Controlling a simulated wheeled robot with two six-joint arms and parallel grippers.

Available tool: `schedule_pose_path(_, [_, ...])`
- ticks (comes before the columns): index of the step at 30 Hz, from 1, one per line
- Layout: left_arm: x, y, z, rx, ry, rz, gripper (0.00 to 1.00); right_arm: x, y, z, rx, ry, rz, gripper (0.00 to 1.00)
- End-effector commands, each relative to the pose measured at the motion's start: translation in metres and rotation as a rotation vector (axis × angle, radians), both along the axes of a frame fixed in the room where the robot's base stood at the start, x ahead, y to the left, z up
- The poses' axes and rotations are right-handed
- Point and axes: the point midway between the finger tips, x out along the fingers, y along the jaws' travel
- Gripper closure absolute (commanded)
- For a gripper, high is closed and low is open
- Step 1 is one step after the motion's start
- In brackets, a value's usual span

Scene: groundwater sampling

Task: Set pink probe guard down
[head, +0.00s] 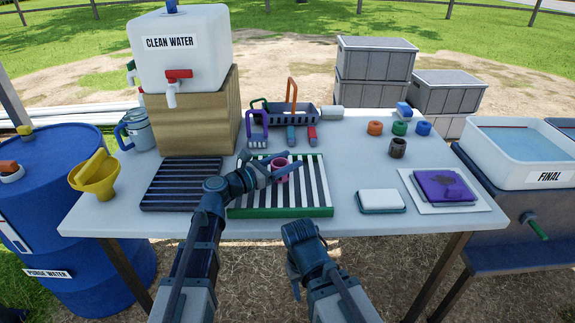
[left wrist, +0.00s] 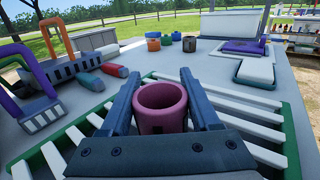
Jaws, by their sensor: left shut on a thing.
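The pink probe guard (head: 282,174) is a small hollow cup with its open end up. My left gripper (head: 270,170) is shut on it over the white-slatted rack with green edges (head: 290,212). In the left wrist view the pink probe guard (left wrist: 161,122) sits upright between the two dark fingers (left wrist: 160,100), with slats of the white rack (left wrist: 258,150) below and around it. I cannot tell whether its base touches the slats. My right gripper (head: 293,280) is low in front of the table, away from the guard, and its jaws are not clear.
A dark slatted rack (head: 180,184) lies left of the white rack. A carrier (head: 290,117) with handled tools stands behind. Bare tabletop (head: 345,160) lies between.

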Motion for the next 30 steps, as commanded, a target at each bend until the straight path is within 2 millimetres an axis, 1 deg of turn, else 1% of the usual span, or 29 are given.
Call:
schedule_pose_path(3, [0.000,0.000,0.001,0.000,0.000,0.000,0.99,0.000,0.000,0.001,0.000,0.000,0.000,0.50])
schedule_pose_path(7, [0.000,0.000,-0.004,0.000,0.000,0.000,0.99,0.000,0.000,-0.004,0.000,0.000,0.000,0.50])
schedule_pose_path(8, [0.000,0.000,-0.003,0.000,0.000,0.000,0.34,0.000,0.000,-0.003,0.000,0.000,0.000,0.50])
schedule_pose_path(12, [0.000,0.000,-0.002,0.000,0.000,0.000,0.08,0.000,0.000,-0.002,0.000,0.000,0.000,0.50])
schedule_pose_path(13, [0.000,0.000,-0.002,0.000,0.000,0.000,0.07,0.000,0.000,-0.002,0.000,0.000,0.000,0.50])
schedule_pose_path(20, [0.000,0.000,-0.002,0.000,0.000,0.000,0.07,0.000,0.000,-0.002,0.000,0.000,0.000,0.50])
schedule_pose_path(23, [0.000,0.000,0.002,0.000,0.000,0.000,0.07,0.000,0.000,0.002,0.000,0.000,0.000,0.50])
schedule_pose_path(26, [-0.008,0.009,0.001,0.000,0.000,0.002,0.07,0.000,0.000,0.001,0.000,0.000,0.000,0.50])
schedule_pose_path(30, [-0.025,0.033,0.001,0.000,0.000,0.004,0.07,0.000,0.000,0.001,0.000,0.000,0.000,0.50])
